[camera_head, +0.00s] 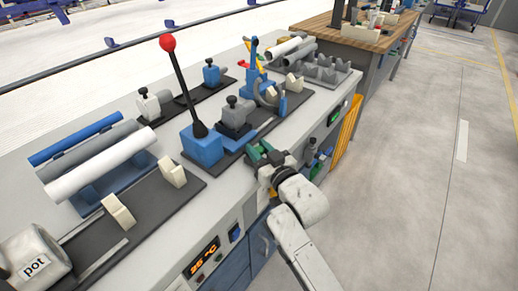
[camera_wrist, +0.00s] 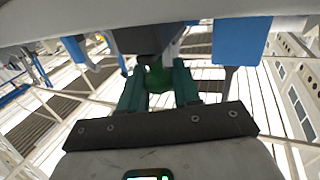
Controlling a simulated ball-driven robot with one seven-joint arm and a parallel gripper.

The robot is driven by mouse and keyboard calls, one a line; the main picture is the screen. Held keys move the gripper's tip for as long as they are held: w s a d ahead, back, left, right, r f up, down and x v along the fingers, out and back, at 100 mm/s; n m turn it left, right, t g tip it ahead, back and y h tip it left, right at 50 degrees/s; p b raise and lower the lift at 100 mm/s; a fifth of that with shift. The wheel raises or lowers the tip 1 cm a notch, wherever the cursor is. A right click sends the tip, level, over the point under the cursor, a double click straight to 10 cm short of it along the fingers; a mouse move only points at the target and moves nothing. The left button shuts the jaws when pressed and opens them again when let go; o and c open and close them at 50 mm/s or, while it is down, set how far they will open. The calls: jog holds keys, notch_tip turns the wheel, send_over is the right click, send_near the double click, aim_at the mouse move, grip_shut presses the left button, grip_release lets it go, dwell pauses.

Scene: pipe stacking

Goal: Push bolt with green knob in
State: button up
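My gripper (camera_head: 262,154) is at the front edge of the grey bench, just in front of the blue block and lever base. Its two green fingers stand apart; they also show in the wrist view (camera_wrist: 158,90). In the wrist view a green knob (camera_wrist: 158,77) shows between and beyond the fingers, under a dark block. I cannot tell whether the fingers touch it. The bolt's shaft is not clear in either view. In the head view I cannot make out the knob apart from my green fingers.
A blue block (camera_head: 203,148) with a tall red-knobbed lever (camera_head: 168,43) stands behind my gripper. Another blue part (camera_wrist: 240,40) hangs at the wrist view's right. The floor at right is clear.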

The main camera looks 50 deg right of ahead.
jog(key=shift+r, duration=0.15)
grip_shut()
jog(key=shift+w, duration=0.1)
jog(key=shift+w+b, duration=0.65)
jog(key=shift+w, duration=0.75)
jog(key=shift+a+r, duration=0.1)
jog(key=shift+r, duration=0.1)
jog(key=o, duration=0.6)
grip_release()
jog(key=shift+f, duration=0.1)
jog(key=shift+o, duration=0.2)
